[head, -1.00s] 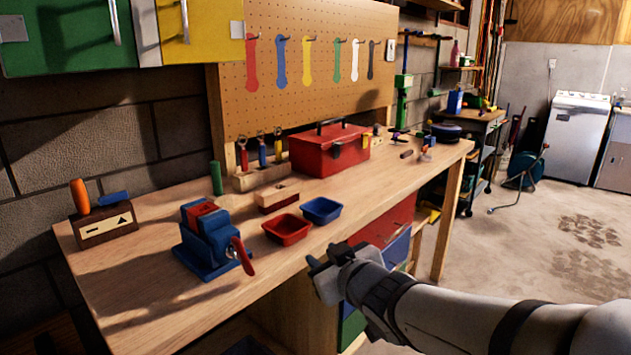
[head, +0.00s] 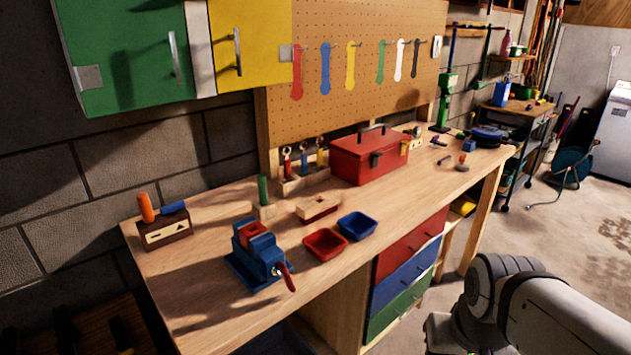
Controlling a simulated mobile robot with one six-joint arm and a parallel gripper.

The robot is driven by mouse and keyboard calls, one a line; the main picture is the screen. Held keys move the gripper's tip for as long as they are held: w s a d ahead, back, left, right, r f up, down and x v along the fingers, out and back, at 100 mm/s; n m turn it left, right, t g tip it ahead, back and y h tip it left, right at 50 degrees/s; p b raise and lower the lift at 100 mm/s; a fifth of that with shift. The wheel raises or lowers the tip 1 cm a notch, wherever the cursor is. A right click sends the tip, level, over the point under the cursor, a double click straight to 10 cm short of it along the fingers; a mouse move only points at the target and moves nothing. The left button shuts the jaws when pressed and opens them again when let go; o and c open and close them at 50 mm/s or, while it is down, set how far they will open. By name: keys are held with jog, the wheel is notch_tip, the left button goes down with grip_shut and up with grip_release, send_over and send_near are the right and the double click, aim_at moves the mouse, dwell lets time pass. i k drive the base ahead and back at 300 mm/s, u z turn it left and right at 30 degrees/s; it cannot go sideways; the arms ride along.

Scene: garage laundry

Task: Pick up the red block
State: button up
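A red block (head: 252,229) sits at the top of the blue vise (head: 262,256), between its jaws, on the left half of the workbench. The vise has a red handle at its front right. The end of my arm (head: 442,332) shows at the bottom right of the head view, in front of the bench and well apart from the block. It is cut off by the lower edge, and I cannot make out its fingers.
Red (head: 325,244) and blue (head: 357,226) trays stand right of the vise. A wooden block with a slot (head: 318,208), a green cylinder (head: 263,190) and a red toolbox (head: 364,160) stand behind. The bench (head: 190,300) is clear at front left.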

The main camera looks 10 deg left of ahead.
aim_at(246, 233)
jog(key=u, duration=0.05)
jog(key=k, duration=0.4)
jog(key=u, duration=0.85)
jog(key=i, duration=0.95)
jog(key=u, duration=0.15)
